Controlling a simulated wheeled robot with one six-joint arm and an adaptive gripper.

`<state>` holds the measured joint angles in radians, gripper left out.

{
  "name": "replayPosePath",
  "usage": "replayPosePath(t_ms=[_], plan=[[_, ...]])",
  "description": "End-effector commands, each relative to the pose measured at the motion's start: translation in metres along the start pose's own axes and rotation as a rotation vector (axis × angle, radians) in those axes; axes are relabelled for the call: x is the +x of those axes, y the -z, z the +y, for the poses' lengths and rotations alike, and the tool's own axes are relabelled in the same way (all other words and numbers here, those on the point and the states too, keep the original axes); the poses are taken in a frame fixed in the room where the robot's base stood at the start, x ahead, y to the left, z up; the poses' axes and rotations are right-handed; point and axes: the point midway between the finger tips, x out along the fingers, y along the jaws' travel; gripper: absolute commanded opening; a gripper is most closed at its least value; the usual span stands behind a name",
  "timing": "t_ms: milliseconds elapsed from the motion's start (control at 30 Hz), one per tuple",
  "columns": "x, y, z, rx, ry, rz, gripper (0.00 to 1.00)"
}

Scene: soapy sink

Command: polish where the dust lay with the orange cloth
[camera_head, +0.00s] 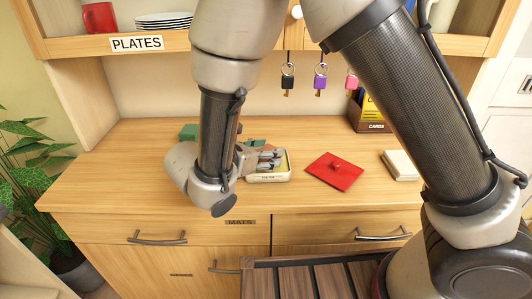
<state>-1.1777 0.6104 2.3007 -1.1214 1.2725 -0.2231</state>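The bare wooden counter (120,180) looks clean at this size.
A green object (188,131) stands behind my arm. A pale block (400,165) and a dark card box (367,112) are at the right. Keys (320,80) hang above the back. A plant (30,175) borders the left. The counter's left part is clear.

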Motion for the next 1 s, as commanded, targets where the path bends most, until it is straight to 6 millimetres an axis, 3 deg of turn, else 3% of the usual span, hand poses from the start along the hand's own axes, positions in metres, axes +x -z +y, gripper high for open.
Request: replayPosePath(t_ms=[333,1000], plan=[[-0.001,-0.001,-0.001,-0.002,0.001,0.005,0.29],[-0.024,-0.057,0.0,0.001,0.0,0.002,0.29]])
